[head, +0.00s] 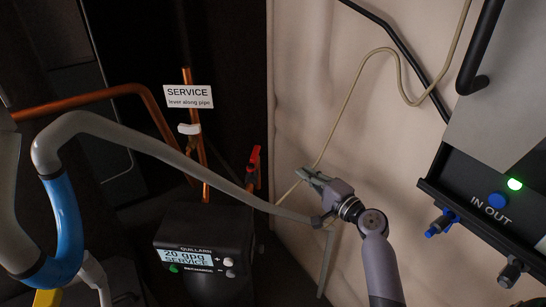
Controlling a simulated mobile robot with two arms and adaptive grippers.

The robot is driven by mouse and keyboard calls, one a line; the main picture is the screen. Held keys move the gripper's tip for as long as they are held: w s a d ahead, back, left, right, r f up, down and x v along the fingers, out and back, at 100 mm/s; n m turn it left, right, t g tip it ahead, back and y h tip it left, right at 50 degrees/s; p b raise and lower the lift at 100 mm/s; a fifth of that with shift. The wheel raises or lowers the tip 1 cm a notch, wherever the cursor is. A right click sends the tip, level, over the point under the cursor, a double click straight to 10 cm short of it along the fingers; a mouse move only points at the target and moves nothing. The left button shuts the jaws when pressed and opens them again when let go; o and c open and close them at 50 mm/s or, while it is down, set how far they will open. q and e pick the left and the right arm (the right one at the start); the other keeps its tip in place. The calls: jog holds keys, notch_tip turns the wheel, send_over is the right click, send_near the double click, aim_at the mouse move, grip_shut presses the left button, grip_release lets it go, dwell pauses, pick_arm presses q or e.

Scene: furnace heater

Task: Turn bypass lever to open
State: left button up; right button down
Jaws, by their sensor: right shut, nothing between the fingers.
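A copper pipe (187,80) rises behind a white sign (188,96) that reads "SERVICE, lever along pipe". A small white handle (189,129) sits on the pipe below the sign and lies across it. A red lever (254,163) stands nearly upright to the right of the pipe. Which of the two is the bypass lever I cannot tell for certain. My right gripper (313,180) is shut and empty, to the right of the red lever and apart from it in the picture. My left gripper is not in view.
A black control box (205,232) shows "20 gpg SERVICE". A long grey hose (140,140) crosses from the left toward my right gripper. At the right hangs a dark unit marked "IN OUT" (490,207) with a blue valve handle (441,222). A pale wall (320,70) stands behind.

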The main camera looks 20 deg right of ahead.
aim_at(254, 157)
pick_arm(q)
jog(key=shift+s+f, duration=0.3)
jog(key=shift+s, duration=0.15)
pick_arm(e)
jog(key=a+x, duration=0.2)
jog(key=x, duration=1)
jog(key=shift+a, duration=0.45)
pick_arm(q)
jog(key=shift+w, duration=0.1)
pick_arm(e)
jog(key=shift+s, duration=0.1)
pick_arm(q)
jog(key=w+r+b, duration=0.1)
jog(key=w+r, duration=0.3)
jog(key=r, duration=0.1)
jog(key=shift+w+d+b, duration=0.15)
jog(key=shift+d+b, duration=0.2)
jog(key=shift+b, duration=0.05)
pick_arm(e)
jog(key=shift+w+a+r+n+y, duration=0.1)
jog(key=shift+w+a+n+y, duration=0.35)
jog(key=shift+n+y, duration=0.35)
